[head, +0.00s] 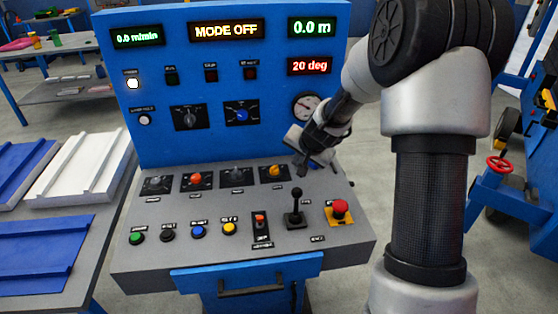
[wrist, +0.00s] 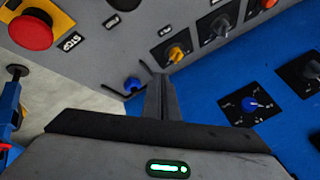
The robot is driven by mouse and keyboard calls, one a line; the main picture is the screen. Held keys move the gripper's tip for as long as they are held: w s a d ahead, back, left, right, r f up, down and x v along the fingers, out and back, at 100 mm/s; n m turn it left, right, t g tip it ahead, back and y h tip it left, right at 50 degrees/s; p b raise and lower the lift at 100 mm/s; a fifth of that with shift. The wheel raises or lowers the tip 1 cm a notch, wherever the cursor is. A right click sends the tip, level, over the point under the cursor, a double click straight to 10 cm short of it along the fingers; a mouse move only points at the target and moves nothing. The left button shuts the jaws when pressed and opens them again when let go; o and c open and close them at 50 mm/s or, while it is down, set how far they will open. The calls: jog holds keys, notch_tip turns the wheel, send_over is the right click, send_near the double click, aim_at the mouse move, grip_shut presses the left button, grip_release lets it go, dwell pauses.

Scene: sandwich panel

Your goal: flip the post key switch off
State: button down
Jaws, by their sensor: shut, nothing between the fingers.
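My gripper (head: 302,170) is shut and empty, low over the back right of the grey console desk, right of the yellow switch (head: 275,171). In the wrist view its closed fingers (wrist: 162,85) lie between that yellow switch (wrist: 177,53) and a small blue knob (wrist: 132,85) at the desk's edge. My gripper largely hides this blue knob's spot in the head view. Most labels are too small to read, so I cannot tell for certain which control is the post key switch. Contact between the fingers and any control cannot be made out.
The blue upright panel (head: 160,140) stands close behind my gripper, with displays, a gauge (head: 307,106) and dark rotary switches. A black joystick (head: 296,205) and red emergency stop (head: 340,208) stand in front. A table (head: 82,250) with panels is at left.

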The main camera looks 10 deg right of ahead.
aim_at(274, 169)
jog(key=shift+w+d+f, duration=0.2)
jog(key=shift+f, duration=0.25)
jog(key=x, duration=0.9)
jog(key=shift+w+f+b, duration=0.1)
jog(key=shift+f+b, duration=0.2)
jog(key=shift+b, duration=0.1)
jog(key=shift+w+a+p, duration=0.5)
jog(key=shift+w+a, duration=0.7)
jog(key=shift+w, duration=0.05)
jog(key=shift+w+a, duration=0.25)
jog(key=shift+w, duration=0.1)
jog(key=shift+f, duration=0.1)
